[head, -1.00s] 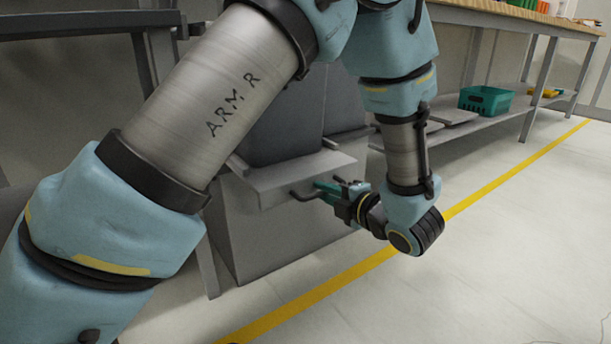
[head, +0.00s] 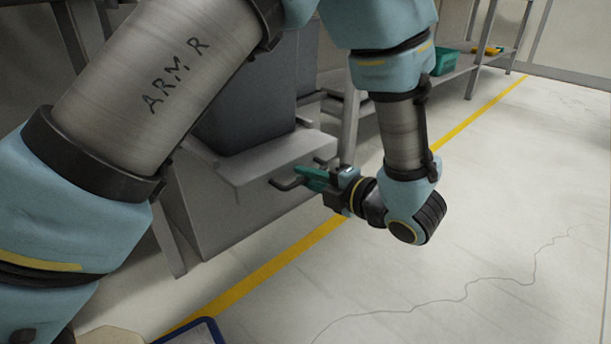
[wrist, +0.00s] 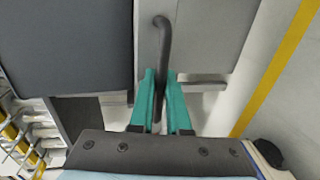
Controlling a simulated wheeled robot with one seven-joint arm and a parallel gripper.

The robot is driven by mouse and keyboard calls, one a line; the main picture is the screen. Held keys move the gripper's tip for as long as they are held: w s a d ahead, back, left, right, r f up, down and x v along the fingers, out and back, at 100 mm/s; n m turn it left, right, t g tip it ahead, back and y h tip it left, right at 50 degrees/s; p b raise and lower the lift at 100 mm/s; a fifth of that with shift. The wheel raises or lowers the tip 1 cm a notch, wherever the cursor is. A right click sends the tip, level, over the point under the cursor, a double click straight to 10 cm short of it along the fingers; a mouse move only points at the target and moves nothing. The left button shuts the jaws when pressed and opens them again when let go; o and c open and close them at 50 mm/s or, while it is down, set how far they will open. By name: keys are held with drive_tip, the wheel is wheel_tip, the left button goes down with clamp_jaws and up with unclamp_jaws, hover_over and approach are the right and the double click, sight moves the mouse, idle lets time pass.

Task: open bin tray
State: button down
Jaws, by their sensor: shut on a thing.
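The bin tray (head: 240,212) is a grey metal drawer low under a bench, with a dark grey bin (head: 250,112) standing on it. Its bent dark bar handle (head: 281,184) sticks out of the front face. My gripper (head: 313,178), with teal fingers, is shut on the handle from the right. In the wrist view the gripper (wrist: 159,82) has a finger on each side of the handle (wrist: 163,38). The tray's pale surface (wrist: 213,35) and the dark bin (wrist: 65,45) lie beyond. My arm hides part of the tray's surroundings in the head view.
A yellow floor line (head: 270,272) runs past the tray's front. A shelf bench with a green basket (head: 445,61) stands at the back right. A blue-edged object (head: 200,330) shows at the bottom. Pale floor (head: 480,240) to the right is clear.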

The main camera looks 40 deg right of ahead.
drive_tip(key=c, duration=0.9)
unclamp_jaws()
drive_tip(key=p+v, duration=0.3)
drive_tip(key=v, duration=0.7)
drive_tip(key=shift+s+p, duration=0.3)
drive_tip(key=shift+s, duration=0.1)
drive_tip(key=shift+s, duration=0.1)
